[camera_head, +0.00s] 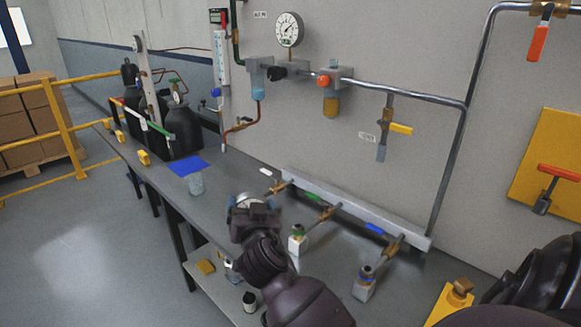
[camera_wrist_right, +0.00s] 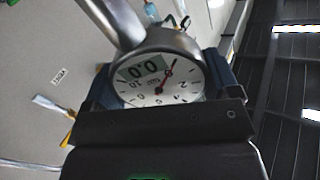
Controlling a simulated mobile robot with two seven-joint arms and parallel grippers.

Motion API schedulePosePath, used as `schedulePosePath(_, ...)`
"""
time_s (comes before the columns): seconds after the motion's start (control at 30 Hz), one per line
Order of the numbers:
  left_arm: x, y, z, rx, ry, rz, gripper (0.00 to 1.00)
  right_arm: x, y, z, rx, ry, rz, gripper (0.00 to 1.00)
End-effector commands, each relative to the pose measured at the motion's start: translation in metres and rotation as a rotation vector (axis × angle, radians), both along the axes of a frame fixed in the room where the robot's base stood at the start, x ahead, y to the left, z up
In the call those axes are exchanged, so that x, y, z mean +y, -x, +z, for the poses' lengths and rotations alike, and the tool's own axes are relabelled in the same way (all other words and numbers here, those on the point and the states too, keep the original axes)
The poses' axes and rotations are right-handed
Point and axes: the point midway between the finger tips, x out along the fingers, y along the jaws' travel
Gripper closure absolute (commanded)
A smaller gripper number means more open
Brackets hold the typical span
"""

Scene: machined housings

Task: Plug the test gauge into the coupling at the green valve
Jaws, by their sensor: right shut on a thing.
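My right gripper (camera_head: 246,207) is shut on the test gauge (camera_head: 252,197) and holds it above the bench, left of the manifold. In the right wrist view the gauge (camera_wrist_right: 160,78) has a white dial, a red needle, a small display reading 0.0 and a metal case between the jaws. The green valve (camera_head: 313,197) is the middle one on the manifold bar. Its coupling (camera_head: 297,240) hangs at the front, right of the gauge and apart from it. The gauge's plug end cannot be made out. My left gripper is not in view.
The grey manifold bar (camera_head: 350,208) also carries a blue valve (camera_head: 375,228) with a fitting (camera_head: 364,286) and a white-handled valve (camera_head: 267,173). A glass jar (camera_head: 196,184) stands near a blue cloth (camera_head: 188,165).

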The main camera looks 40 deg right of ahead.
Motion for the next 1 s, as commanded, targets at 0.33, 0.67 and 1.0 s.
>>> schedulePosePath(0.33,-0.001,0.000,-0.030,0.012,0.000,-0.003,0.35,-0.113,-0.014,0.048,0.001,-0.004,-0.648,0.47)
schedulePosePath(0.67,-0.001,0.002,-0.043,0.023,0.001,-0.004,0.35,-0.147,0.005,0.063,0.004,-0.001,-0.999,0.47)
schedulePosePath(1.0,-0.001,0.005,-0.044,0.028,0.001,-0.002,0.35,-0.149,0.007,0.065,0.003,0.001,-1.023,0.47)
